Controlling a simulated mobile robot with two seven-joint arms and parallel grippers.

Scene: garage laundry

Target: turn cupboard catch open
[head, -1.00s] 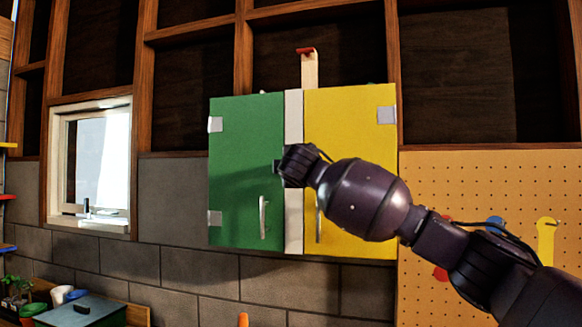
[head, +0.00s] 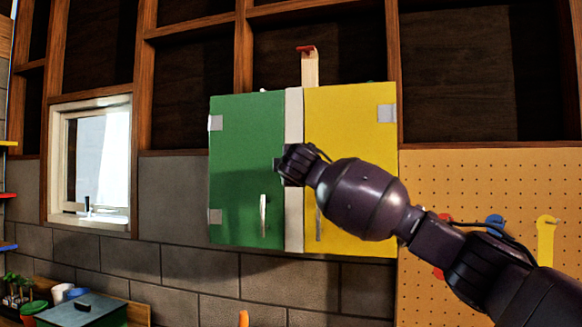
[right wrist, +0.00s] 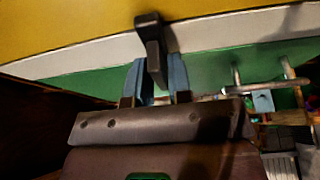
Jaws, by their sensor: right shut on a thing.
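The cupboard has a green door (head: 240,140) on the left and a yellow door (head: 345,115) on the right, with a white upright strip (head: 294,110) between them. Both doors look closed. The black catch (right wrist: 150,35) shows in the right wrist view, reaching across the white strip over the green door. My right gripper (right wrist: 156,82) has its blue-grey fingers on either side of the catch's arm and is shut on it. In the head view my right gripper (head: 287,164) hides the catch. My left gripper is not in view.
Each door has an upright metal handle, the green door's (head: 264,215) in clear view. A pegboard (head: 480,180) with hanging tools is on the right, partly behind my right arm. A window (head: 90,165) is on the left. A bench with a box (head: 80,308) stands at lower left.

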